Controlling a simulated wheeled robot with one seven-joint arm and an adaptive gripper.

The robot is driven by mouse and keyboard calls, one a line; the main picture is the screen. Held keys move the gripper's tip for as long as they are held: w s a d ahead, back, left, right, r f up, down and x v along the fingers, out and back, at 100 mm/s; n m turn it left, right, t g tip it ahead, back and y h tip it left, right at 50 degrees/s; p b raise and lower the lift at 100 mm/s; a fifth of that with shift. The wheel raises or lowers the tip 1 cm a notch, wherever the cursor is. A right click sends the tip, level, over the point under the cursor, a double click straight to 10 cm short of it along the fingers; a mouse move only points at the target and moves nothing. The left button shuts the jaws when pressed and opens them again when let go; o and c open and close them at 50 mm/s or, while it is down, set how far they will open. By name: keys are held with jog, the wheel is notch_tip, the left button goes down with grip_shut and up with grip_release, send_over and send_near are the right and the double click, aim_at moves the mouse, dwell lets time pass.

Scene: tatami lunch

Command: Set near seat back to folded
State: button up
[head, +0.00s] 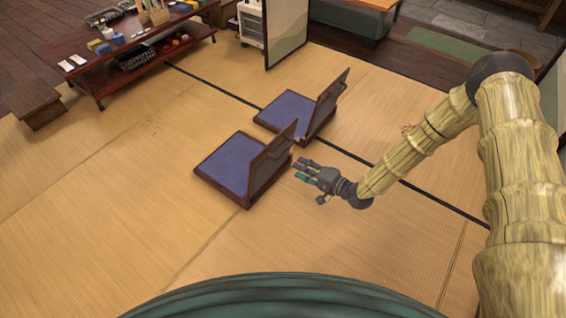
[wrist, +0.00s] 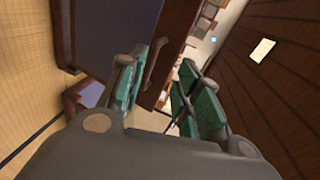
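The near seat (head: 227,163) is a legless floor chair with a blue-purple cushion in a dark wood frame. Its back (head: 273,163) stands raised, leaning outward to the right. My gripper (head: 299,169) is just right of that back, fingers apart and empty, pointing left towards it. In the wrist view my green-padded fingers (wrist: 170,62) are spread with a gap between them. A dark panel with a brown wooden edge (wrist: 150,75), which looks like the near seat back, fills the upper left beyond the fingers. Contact between fingers and back cannot be told.
A second floor chair (head: 285,109) with a raised back stands just behind. A low dark table (head: 120,50) with small items is at the upper left, a wooden stool (head: 33,103) beside it. A screen panel (head: 287,30) stands at the back. Tatami in front and left is clear.

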aim_at(283, 151)
jog(key=w+d+f+y+b, duration=0.2)
jog(key=w+f+b, duration=0.1)
jog(key=w+b, duration=0.2)
jog(key=b+x, duration=0.1)
jog(key=x, duration=0.2)
jog(key=b+x, duration=0.1)
jog(key=x, duration=0.3)
jog(key=b+x, duration=0.1)
jog(key=x, duration=0.2)
jog(key=shift+a+r+b, duration=0.25)
jog(key=shift+a+b, duration=0.15)
jog(key=shift+a, duration=0.05)
jog(key=shift+c, duration=0.3)
grip_shut()
